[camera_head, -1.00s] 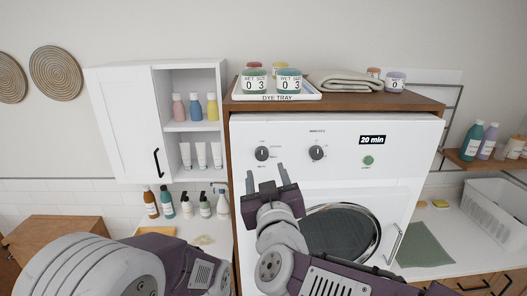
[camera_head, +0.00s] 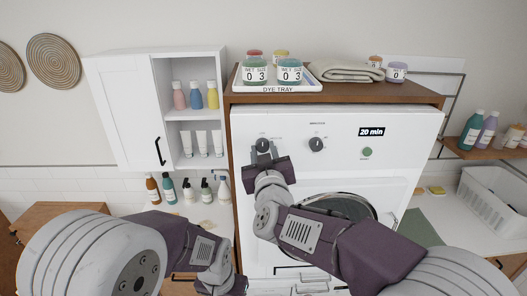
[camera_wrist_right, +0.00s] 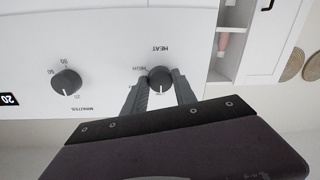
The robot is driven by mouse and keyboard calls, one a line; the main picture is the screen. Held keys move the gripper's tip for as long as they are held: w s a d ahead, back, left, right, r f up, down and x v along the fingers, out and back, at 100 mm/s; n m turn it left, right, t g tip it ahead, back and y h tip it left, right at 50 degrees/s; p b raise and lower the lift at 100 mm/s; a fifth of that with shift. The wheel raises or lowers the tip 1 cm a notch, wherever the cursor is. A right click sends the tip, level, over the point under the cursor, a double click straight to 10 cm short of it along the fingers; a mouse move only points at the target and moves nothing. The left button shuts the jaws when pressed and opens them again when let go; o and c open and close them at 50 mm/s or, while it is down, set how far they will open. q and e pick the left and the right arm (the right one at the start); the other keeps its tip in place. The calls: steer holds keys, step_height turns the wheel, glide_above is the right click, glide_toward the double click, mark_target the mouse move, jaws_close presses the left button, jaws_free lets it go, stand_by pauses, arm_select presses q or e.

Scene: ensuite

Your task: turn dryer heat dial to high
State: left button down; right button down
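The heat dial (camera_head: 263,145) is the left of two dark round dials on the white dryer front (camera_head: 400,140). In the right wrist view, which is upside down, the heat dial (camera_wrist_right: 160,78) has its white mark at the picture's bottom, and the word HIGH is at its left. My right gripper (camera_head: 265,155) is at the heat dial, with one finger on each side. In the wrist view its fingertips (camera_wrist_right: 160,82) close against the dial's sides. My left arm (camera_head: 190,250) is low at the left; its fingers do not show.
The minutes dial (camera_head: 316,144) is right of the heat dial, then a green button (camera_head: 367,152) and a display reading 20 min (camera_head: 371,132). A dye tray (camera_head: 255,86) with jars stands on top. A white cabinet (camera_head: 125,110) is at left.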

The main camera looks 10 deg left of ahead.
steer(key=shift+f+m+b, duration=0.15)
steer(key=shift+m+b, duration=0.75)
steer(key=m+b, duration=0.2)
steer(key=m, duration=0.1)
steer(key=shift+m+b, duration=0.3)
steer(key=shift+b, duration=0.1)
steer(key=m+b, duration=0.2)
steer(key=m, duration=0.1)
steer(key=shift+a+m+t, duration=0.1)
steer(key=shift+m+t, duration=0.2)
steer(key=m+b, duration=0.2)
steer(key=m, duration=0.3)
steer(key=shift+b, duration=0.4)
steer(key=m+h+b, duration=0.1)
steer(key=m+b, duration=0.1)
steer(key=m, duration=0.3)
steer(key=shift+s+a+m, duration=0.1)
steer(key=shift+m, duration=0.3)
steer(key=m+b, duration=0.2)
steer(key=m, duration=0.3)
steer(key=shift+h, duration=0.4)
steer(key=shift+m, duration=0.3)
